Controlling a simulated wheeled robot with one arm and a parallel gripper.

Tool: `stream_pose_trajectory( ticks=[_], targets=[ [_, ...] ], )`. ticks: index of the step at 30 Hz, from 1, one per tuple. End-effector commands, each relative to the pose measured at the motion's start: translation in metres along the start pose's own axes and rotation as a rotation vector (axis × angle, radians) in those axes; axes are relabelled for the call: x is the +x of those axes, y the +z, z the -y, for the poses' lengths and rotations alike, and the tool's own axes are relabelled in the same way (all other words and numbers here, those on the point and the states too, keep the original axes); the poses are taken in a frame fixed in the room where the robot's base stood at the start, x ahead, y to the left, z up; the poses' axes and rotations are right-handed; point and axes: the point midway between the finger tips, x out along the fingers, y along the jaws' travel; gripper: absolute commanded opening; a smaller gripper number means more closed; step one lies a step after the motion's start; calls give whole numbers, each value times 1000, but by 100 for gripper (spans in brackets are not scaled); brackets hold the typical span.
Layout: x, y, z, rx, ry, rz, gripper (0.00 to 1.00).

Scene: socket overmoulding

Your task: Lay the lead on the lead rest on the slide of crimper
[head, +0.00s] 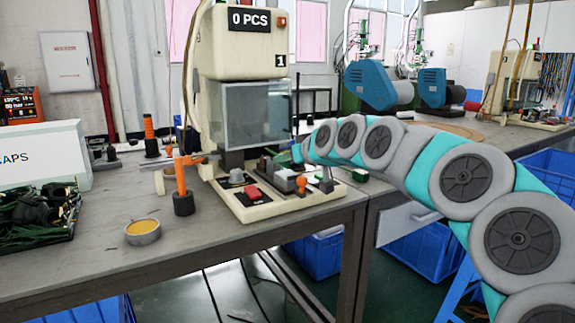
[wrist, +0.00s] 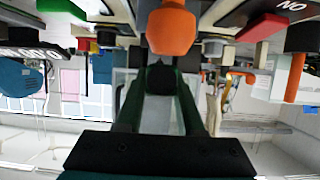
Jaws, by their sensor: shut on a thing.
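The crimper (head: 243,70) is a beige machine marked "0 PCS" and "1", with a clear guard. On its base, the slide (head: 288,180) carries grey blocks and an orange knob (head: 301,184). That knob looms close above my fingertips in the wrist view (wrist: 172,30). My gripper (head: 296,153) is at the crimper's front, just above the slide area. In the wrist view, its dark green fingers (wrist: 160,82) are shut on a small black piece (wrist: 160,76), apparently part of the lead. The rest of the lead and the lead rest cannot be made out.
Left of the crimper stand an orange-handled post (head: 183,190) and a round tin (head: 143,232). A tray of dark leads (head: 38,218) and a white box (head: 45,152) are at far left. Blue machines (head: 372,85) stand behind my arm.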

Motion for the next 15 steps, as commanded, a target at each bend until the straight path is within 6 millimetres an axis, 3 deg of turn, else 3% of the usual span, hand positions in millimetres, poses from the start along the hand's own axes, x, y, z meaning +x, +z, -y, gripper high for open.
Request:
stream_pose_trajectory(
  ticks=[4,15],
  targets=[
    [7,17,1,0,-1,2,0],
    [8,21,0,0,0,-1,0]
  ],
)
